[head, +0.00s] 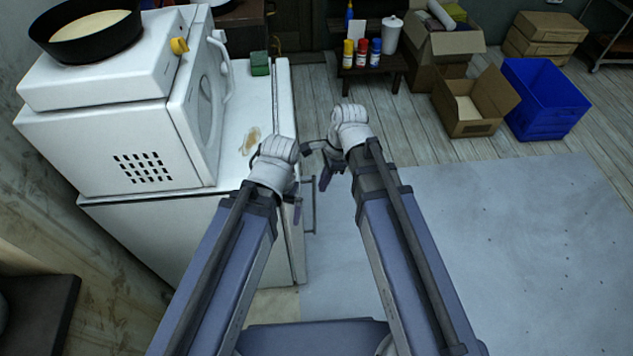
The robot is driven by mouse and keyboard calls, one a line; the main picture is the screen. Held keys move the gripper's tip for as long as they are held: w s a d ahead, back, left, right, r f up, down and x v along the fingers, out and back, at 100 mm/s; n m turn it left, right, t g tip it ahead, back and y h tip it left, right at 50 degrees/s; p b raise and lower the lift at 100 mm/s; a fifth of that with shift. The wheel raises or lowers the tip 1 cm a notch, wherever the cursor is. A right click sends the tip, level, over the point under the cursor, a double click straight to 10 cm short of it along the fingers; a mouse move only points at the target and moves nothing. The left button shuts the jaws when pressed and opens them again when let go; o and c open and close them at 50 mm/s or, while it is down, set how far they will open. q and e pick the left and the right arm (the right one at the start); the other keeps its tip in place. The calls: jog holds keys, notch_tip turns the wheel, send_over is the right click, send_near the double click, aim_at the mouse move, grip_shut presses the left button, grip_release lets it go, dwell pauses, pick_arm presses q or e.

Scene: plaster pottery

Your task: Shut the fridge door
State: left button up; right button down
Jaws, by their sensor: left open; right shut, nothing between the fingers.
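The white fridge (180,235) stands at the left, under a white oven-like appliance. Its door (285,130) shows as a narrow white slab along the fridge's right side, with a grey bar handle (312,205) on its outer face. A thin dark line runs between door and body; I cannot tell how wide any gap is. My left gripper (297,208) is by the door's edge near the handle, its fingers mostly hidden behind its wrist. My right gripper (325,172) is just right of the door, shut and empty, with dark fingers pointing down-left. I cannot tell whether either touches the door.
The white appliance (110,140) with a dark pan (88,45) on it stands on the fridge. A green block (260,64) lies near the fridge top's back edge. A low dark stool with bottles, cardboard boxes (475,102) and a blue crate (545,100) stand behind. The grey floor mat (520,240) at right is clear.

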jog(key=p+v, duration=0.4)
jog(key=v, duration=0.2)
jog(key=shift+d, duration=0.3)
jog(key=shift+s, duration=0.1)
jog(key=s+n+h+p, duration=0.1)
jog(key=s+n, duration=0.3)
jog(key=n, duration=0.6)
jog(key=s+a+n+h, duration=0.1)
jog(key=s+n+h, duration=0.2)
jog(key=n, duration=0.7)
jog(key=shift+s+a+r+p, duration=0.25)
jog(key=shift+s+r+p, duration=0.15)
jog(key=shift+s, duration=0.15)
